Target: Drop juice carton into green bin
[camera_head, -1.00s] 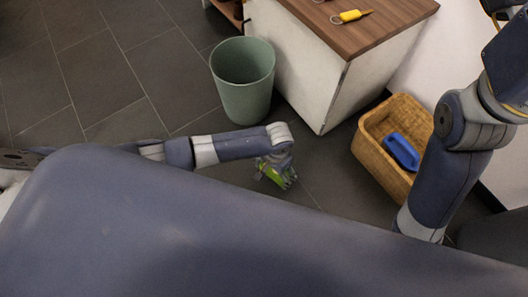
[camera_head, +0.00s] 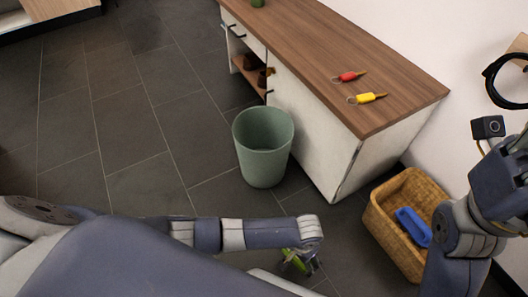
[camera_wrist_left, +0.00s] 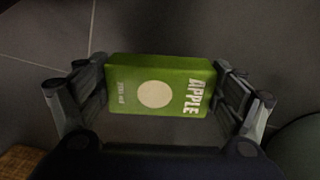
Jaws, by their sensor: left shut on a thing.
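The juice carton (camera_wrist_left: 158,88) is green with "APPLE" lettering and a pale round spot. My left gripper (camera_wrist_left: 160,92) is shut on it, one finger at each end, in the left wrist view. In the head view the left gripper (camera_head: 301,262) hangs over the floor and the carton (camera_head: 293,260) shows only partly. The green bin (camera_head: 263,147) stands upright on the floor, beyond my left gripper and to its left. I see no contents in the bin. My right arm is at the right; its fingers are not clearly visible.
A cabinet with a wooden top (camera_head: 330,60) stands right beside the bin, with a red screwdriver-like tool (camera_head: 348,76) and a yellow one (camera_head: 368,97) on it. A wicker basket (camera_head: 378,222) holding a blue object (camera_head: 413,227) is at the right. Tiled floor left of the bin is clear.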

